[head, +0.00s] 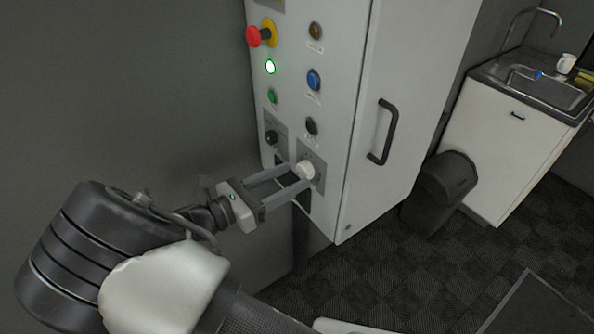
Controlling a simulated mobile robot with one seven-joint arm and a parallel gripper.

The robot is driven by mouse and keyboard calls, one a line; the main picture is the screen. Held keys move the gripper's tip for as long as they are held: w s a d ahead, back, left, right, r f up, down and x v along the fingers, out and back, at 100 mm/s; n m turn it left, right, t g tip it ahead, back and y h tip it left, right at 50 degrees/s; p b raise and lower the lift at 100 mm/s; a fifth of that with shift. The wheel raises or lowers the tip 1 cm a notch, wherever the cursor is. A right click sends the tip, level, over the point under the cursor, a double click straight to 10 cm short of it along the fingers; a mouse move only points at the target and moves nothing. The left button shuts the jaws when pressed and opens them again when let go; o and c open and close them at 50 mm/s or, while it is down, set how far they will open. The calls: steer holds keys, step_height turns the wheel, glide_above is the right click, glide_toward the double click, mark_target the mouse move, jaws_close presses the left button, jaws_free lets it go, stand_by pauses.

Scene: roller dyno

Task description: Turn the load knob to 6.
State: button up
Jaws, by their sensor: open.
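The white knob (306,169) sits on a grey dial plate low on the front of the control cabinet (346,60). It appears to be the load knob; its scale marks are too small to read. My gripper (300,178) reaches it from the left, with its two parallel fingers spread. The fingertips are at the knob, one at its upper left and one at its lower left. I cannot tell whether they touch it. A smaller black knob (271,137) is on another grey plate, up and to the left.
Above are a red emergency stop button (254,37), a lit green lamp (270,67), a green button (272,96) and a blue button (313,79). A black door handle (383,132) sticks out at right. A dark bin (440,190) and sink unit (510,140) stand further right.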

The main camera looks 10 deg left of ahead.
mark_target(305, 170)
steer(key=shift+x, duration=1.45)
steer(key=shift+c, duration=0.5)
steer(key=c, duration=1)
steer(key=shift+o, duration=0.2)
